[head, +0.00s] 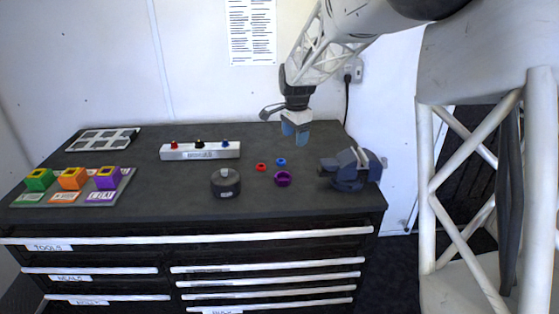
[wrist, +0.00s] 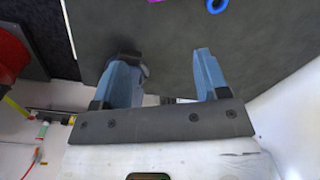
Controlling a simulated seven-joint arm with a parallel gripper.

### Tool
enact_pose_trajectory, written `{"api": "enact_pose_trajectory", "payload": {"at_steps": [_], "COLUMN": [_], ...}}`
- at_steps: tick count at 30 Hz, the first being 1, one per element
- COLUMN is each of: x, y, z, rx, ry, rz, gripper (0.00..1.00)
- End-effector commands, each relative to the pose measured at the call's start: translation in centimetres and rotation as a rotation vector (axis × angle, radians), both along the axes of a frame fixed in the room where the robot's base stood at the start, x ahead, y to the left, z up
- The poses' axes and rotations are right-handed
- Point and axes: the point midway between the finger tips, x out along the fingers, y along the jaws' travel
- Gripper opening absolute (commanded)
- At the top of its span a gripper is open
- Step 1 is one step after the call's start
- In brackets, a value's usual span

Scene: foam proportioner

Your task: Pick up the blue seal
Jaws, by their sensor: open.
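The blue seal (head: 281,161) is a small ring lying flat on the dark bench top, with a red ring (head: 261,167) just to its left. In the wrist view the blue seal (wrist: 217,5) is cut off by the top edge, beyond the right fingertip. My gripper (head: 296,132) is open and empty, with blue fingers pointing down, above the bench and behind the blue seal. It also shows in the wrist view (wrist: 165,72), with a clear gap between the fingers.
A purple ring-shaped part (head: 283,179) lies in front of the seal. A dark round container (head: 226,183) stands left, and a vise (head: 352,169) stands right. A white rack (head: 200,151) with several coloured pieces is at the back. Coloured blocks (head: 73,179) sit far left.

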Motion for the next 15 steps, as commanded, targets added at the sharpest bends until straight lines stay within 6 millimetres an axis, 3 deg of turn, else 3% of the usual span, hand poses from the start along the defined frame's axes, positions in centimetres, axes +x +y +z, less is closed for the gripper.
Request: {"api": "enact_pose_trajectory", "payload": {"at_steps": [9,15], "x": [7.0,9.5], "y": [2.1,2.9], "z": [-4.9,-6.8], "rx": [0.003,0.003], "ry": [0.032,0.042], "rz": [-0.167,-0.234], "gripper": [0.68,0.68]}}
